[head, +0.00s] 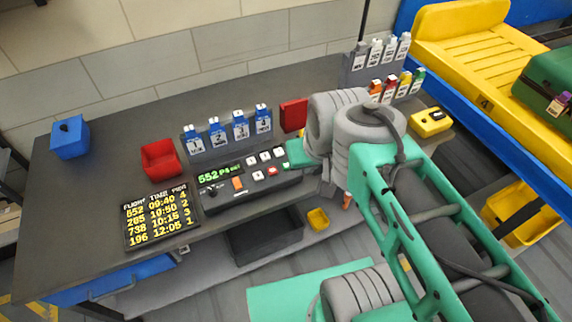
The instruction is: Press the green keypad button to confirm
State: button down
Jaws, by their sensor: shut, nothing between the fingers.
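The dark control console (222,199) sits on the front part of the counter. Its display (218,173) shows green text starting "552 P4". A keypad with several white buttons (251,160) and a red button (272,171) is right of the display. I see no green button; my arm covers the right end of the console. My wrist and a teal part of my arm hang over that right end. My gripper's fingers are hidden behind my wrist, so I cannot tell whether they touch the keypad.
A flight board (160,218) lies left of the console. A blue box (70,138) stands far left. A yellow conveyor tray (470,50) is at right.

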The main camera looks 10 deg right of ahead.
aim_at(285, 166)
jog(key=k, duration=1.25)
jog(key=u, duration=0.95)
jog(key=i, duration=1.65)
jog(key=z, duration=0.65)
